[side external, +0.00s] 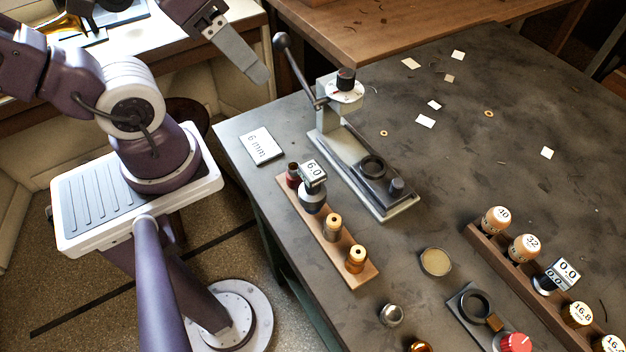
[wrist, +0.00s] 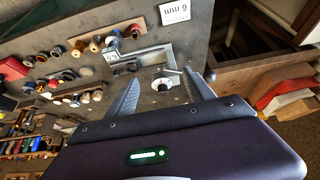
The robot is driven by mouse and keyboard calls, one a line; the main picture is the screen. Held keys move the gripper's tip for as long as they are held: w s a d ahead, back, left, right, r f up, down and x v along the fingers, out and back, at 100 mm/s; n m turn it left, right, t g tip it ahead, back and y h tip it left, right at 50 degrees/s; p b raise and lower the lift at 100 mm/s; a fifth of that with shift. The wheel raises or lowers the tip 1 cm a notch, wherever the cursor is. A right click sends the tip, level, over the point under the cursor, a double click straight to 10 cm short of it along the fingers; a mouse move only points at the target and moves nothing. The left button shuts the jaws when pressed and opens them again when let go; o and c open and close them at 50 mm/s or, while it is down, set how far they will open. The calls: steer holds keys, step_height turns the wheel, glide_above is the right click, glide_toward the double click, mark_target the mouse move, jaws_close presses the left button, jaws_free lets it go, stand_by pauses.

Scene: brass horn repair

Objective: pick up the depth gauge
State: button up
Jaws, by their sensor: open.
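Two gauges with digital displays show in the side view, and I cannot tell which is the depth gauge. One, reading 6.0 (side external: 313,176), stands upright in a wooden block (side external: 345,262) near the table's left edge. The other, reading 0.0 (side external: 560,274), sits in a wooden rack at the lower right. In the wrist view the 6.0 display (wrist: 112,57) appears upside down beyond my fingers. My gripper (side external: 262,80) is open and empty, raised above and behind the table's left corner, apart from both gauges. In the wrist view my gripper's fingers (wrist: 163,79) are spread.
A lever press (side external: 345,125) stands just right of the 6.0 gauge, its handle rising toward my gripper. A "6 mm" card (side external: 262,146) lies to the left. Brass-topped pieces (side external: 333,226) share the block. A round tin (side external: 436,262) is nearby. The table's middle has paper scraps.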

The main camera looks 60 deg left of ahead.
mark_target(317, 168)
steer(key=w+d+f+n+g, duration=0.1)
steer(key=d+f+n+g, duration=0.1)
steer(key=n, duration=0.3)
steer(key=w+d+f+n+g, duration=0.1)
steer(key=w+d+f+n, duration=0.1)
steer(key=d+f+n, duration=0.2)
steer(key=w+d+f+n+g, duration=0.1)
steer(key=d+f+n+g, duration=0.1)
steer(key=d+f+n, duration=0.3)
steer(key=shift+w+f+n+g, duration=0.15)
steer(key=shift+w+n+g, duration=0.15)
steer(key=shift+w, duration=0.05)
steer(key=shift+d+f, duration=0.2)
steer(key=shift+f, duration=0.15)
steer(key=f, duration=0.4)
steer(key=s+f, duration=0.1)
steer(key=f, duration=0.1)
steer(key=shift+f, duration=0.35)
jaws_close()
